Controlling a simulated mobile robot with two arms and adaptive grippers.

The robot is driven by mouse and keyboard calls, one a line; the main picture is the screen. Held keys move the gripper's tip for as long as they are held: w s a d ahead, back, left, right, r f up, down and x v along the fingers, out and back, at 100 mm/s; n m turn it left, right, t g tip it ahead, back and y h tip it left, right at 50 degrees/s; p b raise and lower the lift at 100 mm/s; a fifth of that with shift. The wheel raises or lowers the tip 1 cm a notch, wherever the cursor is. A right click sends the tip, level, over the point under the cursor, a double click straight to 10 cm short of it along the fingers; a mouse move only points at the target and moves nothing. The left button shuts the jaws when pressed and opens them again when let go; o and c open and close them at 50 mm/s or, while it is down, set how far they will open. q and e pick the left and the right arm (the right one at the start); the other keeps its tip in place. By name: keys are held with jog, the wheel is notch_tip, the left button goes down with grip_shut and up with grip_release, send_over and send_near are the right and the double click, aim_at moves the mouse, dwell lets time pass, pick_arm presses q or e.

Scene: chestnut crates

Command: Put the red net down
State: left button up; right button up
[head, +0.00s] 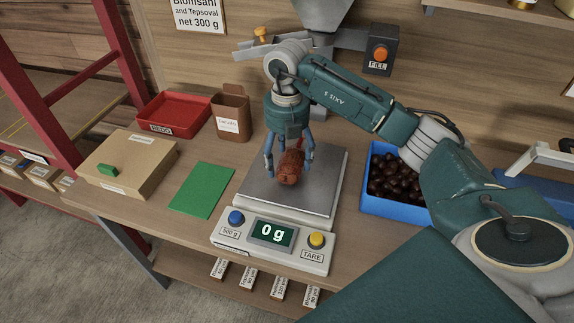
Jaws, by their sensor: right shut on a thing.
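The red net (289,168), a dark red bundle, is between the fingers of my right gripper (288,165), which is shut on it. It is over the steel plate of the scale (318,200); the scale's display (272,234) reads 0 g. I cannot tell whether the net's underside touches the plate. My left gripper is not in view.
A blue crate of chestnuts (384,207) stands to the right of the scale. To the left are a green mat (203,190), a cardboard box (130,170), a red tray (175,113) marked REDO and a brown box (231,112). A steel funnel and FILL button (380,54) are above.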

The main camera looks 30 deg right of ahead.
notch_tip(320, 180, down, 3)
jog(key=shift+f+p, duration=0.1)
jog(key=shift+p, duration=0.2)
jog(key=shift+f, duration=0.2)
jog(key=o, duration=1.4)
